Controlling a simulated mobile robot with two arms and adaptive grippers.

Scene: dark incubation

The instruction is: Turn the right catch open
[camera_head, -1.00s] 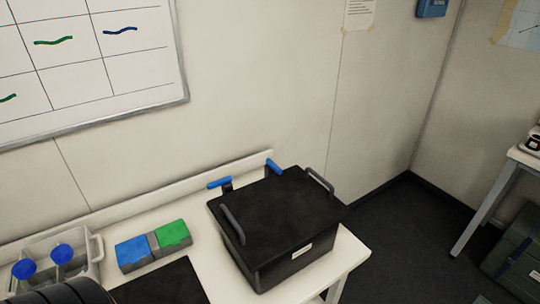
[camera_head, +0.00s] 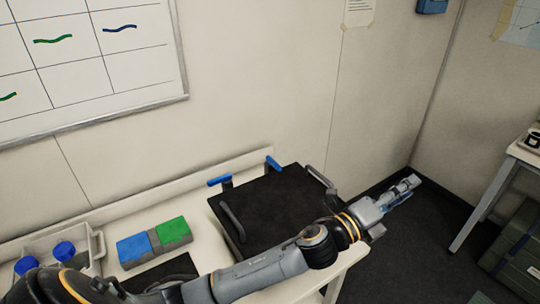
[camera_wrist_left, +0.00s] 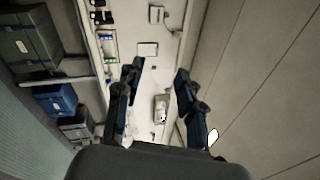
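The black box (camera_head: 275,205) stands on the white bench with its dark lid down. Two blue catches are at its back edge. The right catch (camera_head: 273,163) has its bar pointing across that edge. The left catch (camera_head: 219,181) has its bar roughly along the edge. My left arm stretches across the front of the box and hides its front face. My left gripper (camera_head: 406,190) is beyond the box's right side, away from both catches. In the left wrist view its fingers (camera_wrist_left: 160,92) are apart with nothing held between them. My right gripper is not in view.
A grey handle (camera_head: 232,222) stands on the lid's left side and another (camera_head: 319,176) on its right. Blue (camera_head: 134,250) and green (camera_head: 173,233) blocks and a rack with blue-topped items (camera_head: 96,247) are left of the box. The wall is close behind the bench.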

